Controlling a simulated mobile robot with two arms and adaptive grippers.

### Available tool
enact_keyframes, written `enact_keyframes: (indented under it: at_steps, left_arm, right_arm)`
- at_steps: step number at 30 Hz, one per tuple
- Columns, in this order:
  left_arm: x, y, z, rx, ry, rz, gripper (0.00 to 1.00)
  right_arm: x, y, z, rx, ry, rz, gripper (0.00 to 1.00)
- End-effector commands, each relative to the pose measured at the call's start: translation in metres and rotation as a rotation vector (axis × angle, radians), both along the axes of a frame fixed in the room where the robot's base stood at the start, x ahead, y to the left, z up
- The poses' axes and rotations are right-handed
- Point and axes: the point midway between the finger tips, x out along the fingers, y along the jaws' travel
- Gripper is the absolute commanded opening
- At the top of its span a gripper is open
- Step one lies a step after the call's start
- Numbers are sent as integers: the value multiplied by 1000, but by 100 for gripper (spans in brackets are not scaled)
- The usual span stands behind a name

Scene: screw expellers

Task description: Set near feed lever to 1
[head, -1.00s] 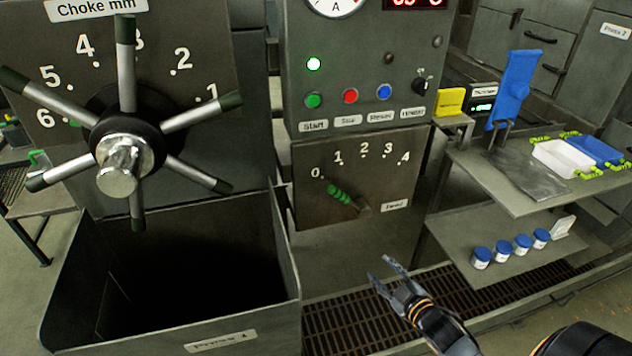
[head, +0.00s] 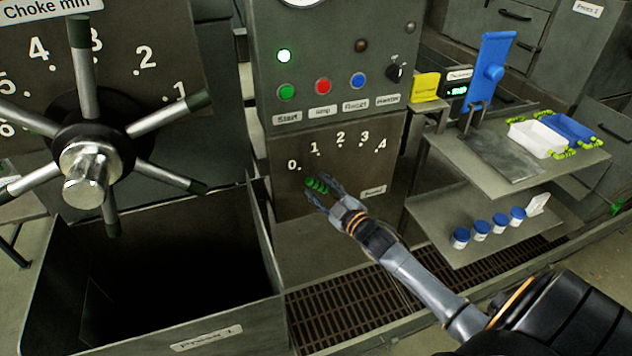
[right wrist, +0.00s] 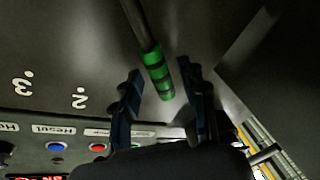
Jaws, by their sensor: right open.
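The near feed lever has a green ribbed grip (head: 316,185) and sits on the panel with the 0 to 4 scale (head: 290,206) under the press buttons. The grip points up and left, toward the 0 side. My right gripper (head: 322,195) is at the lever, its fingers open. In the right wrist view the green grip (right wrist: 158,76) on its dark rod lies between the two open fingers (right wrist: 158,95), with a gap to each. The lever's pivot is hidden behind the gripper in the head view. My left gripper is not in view.
The choke handwheel (head: 92,165) with long spokes stands at left, above a dark open bin (head: 225,325) marked Press 1. Start, stop, reset buttons and a black knob (head: 393,72) are above the scale. A shelf (head: 465,150) with trays and several blue-capped jars is at right.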

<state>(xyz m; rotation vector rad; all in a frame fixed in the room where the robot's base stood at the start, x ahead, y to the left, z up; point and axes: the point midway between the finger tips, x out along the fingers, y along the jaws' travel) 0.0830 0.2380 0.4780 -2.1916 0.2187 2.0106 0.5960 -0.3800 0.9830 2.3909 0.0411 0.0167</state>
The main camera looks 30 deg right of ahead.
Motion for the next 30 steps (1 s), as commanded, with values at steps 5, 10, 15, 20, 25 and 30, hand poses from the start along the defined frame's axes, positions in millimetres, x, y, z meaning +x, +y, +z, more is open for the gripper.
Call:
enact_keyframes:
  at_steps: [5,10,15,20,25,30]
  left_arm:
    - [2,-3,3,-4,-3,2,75]
    - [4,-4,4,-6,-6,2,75]
    - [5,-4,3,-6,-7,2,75]
    - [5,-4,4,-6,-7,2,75]
    - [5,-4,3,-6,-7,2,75]
    - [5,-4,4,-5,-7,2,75]
  right_arm:
    - [16,0,0,0,1,0,43]
    - [20,1,0,0,1,-1,43]
    - [19,1,-1,1,1,-1,43]
    - [19,1,-1,1,1,-1,10]
    - [19,1,-1,1,1,0,0]
    - [19,-2,1,24,-5,0,0]
